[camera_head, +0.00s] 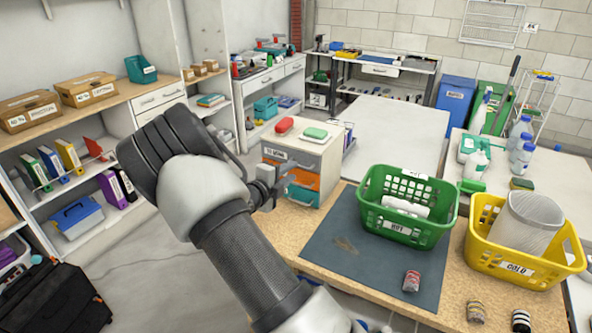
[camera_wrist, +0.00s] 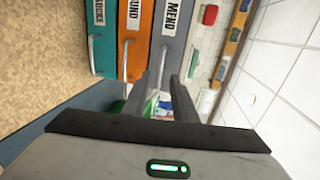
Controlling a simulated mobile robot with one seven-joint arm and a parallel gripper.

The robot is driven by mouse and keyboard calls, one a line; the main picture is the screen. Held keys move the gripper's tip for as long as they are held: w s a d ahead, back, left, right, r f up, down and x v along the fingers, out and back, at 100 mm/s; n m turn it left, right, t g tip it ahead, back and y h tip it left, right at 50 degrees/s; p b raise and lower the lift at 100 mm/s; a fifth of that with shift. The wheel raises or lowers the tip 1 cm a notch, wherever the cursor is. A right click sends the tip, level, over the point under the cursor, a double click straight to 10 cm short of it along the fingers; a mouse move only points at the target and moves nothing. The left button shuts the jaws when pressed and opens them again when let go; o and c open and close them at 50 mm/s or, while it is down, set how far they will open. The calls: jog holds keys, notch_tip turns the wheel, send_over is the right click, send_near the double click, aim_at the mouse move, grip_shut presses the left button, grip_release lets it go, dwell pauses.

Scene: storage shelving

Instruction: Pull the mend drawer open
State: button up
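The mend drawer is the grey top drawer (camera_head: 290,157) of a small drawer unit at the back left end of the table. In the wrist view its grey front (camera_wrist: 181,35) carries a MEND label and a metal bar handle (camera_wrist: 161,62). The drawer looks shut. My gripper (camera_head: 272,188) is in front of the unit, and in the wrist view its two dark fingers (camera_wrist: 163,80) are apart, with the handle near the gap between their tips. I cannot tell whether they touch it. An orange drawer (camera_wrist: 137,40) and a teal drawer (camera_wrist: 105,40) lie below the grey one.
A red item (camera_head: 284,126) and a green-topped item (camera_head: 315,133) sit on the unit. A green basket (camera_head: 408,228) and a yellow basket (camera_head: 525,262) stand on the table to the right. A can (camera_head: 411,281) stands on the dark mat (camera_head: 345,250).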

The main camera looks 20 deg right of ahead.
jog(key=shift+x, duration=2.35)
grip_shut()
